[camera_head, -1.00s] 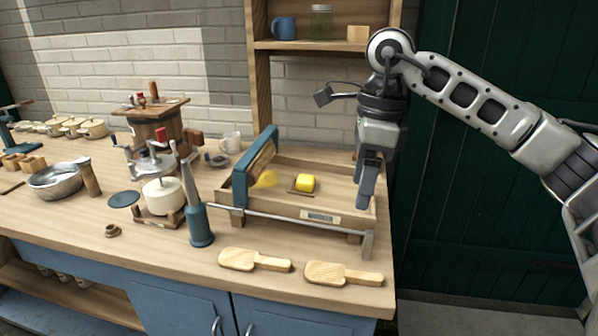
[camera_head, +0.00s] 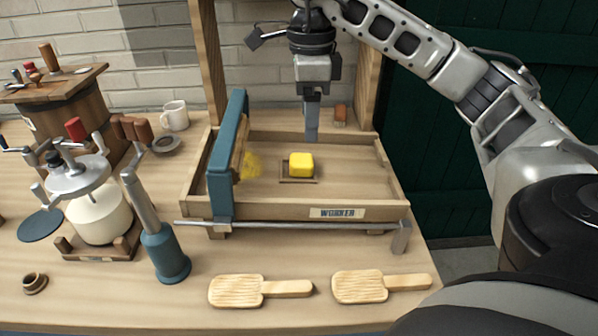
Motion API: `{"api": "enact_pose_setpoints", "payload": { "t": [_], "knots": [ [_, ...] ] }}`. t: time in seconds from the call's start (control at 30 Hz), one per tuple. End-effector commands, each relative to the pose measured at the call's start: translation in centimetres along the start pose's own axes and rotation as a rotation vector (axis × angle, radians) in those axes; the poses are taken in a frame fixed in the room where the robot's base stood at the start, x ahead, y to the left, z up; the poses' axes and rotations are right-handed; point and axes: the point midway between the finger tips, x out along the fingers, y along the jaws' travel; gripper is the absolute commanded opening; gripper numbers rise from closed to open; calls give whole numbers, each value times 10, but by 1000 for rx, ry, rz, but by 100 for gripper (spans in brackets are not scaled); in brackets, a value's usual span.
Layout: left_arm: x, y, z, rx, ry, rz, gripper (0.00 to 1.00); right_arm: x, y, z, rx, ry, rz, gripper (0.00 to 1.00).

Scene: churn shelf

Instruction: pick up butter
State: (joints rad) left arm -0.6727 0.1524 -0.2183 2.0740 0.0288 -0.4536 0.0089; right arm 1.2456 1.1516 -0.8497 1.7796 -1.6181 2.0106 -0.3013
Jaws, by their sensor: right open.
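The butter (camera_head: 301,165) is a small yellow block on a small brown square plate inside the wooden worker tray (camera_head: 372,200). My right gripper (camera_head: 312,138) points down above the tray, just behind and slightly right of the butter, apart from it. I see its fingers nearly edge-on, one in front of the other; it is open and nothing shows between them. My left gripper is not in view.
A metal rod (camera_head: 290,223) runs along the tray's front. Two wooden paddles (camera_head: 236,291) lie in front. A blue-based plunger (camera_head: 165,252) and a cream separator (camera_head: 97,214) stand left.

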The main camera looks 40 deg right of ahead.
Motion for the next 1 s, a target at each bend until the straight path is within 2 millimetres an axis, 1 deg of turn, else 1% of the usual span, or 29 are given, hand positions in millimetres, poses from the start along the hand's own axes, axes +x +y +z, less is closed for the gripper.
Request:
{"api": "enact_pose_setpoints", "payload": {
  "t": [0.03, 0.13, 0.37, 0.6, 0.7, 0.8, 0.97, 1.0],
  "knots": [
    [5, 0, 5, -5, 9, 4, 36, 17, 1, 0, -1, 1, 3, 66],
    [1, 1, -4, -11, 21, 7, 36, 26, 0, 0, 1, 2, 2, 66],
    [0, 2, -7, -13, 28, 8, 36, 41, 0, 0, 0, 1, 0, 66],
    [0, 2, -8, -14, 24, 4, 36, 75, -1, 2, 0, 2, 1, 66],
    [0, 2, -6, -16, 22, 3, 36, 85, -1, 2, 0, 1, 1, 66],
    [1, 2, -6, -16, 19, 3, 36, 88, -1, 2, 0, -1, -1, 66],
    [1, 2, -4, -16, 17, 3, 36, 88, -1, 3, 0, -1, -1, 66],
    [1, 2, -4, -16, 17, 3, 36, 88, -1, 3, 0, -1, -1, 58]
  ]
}}
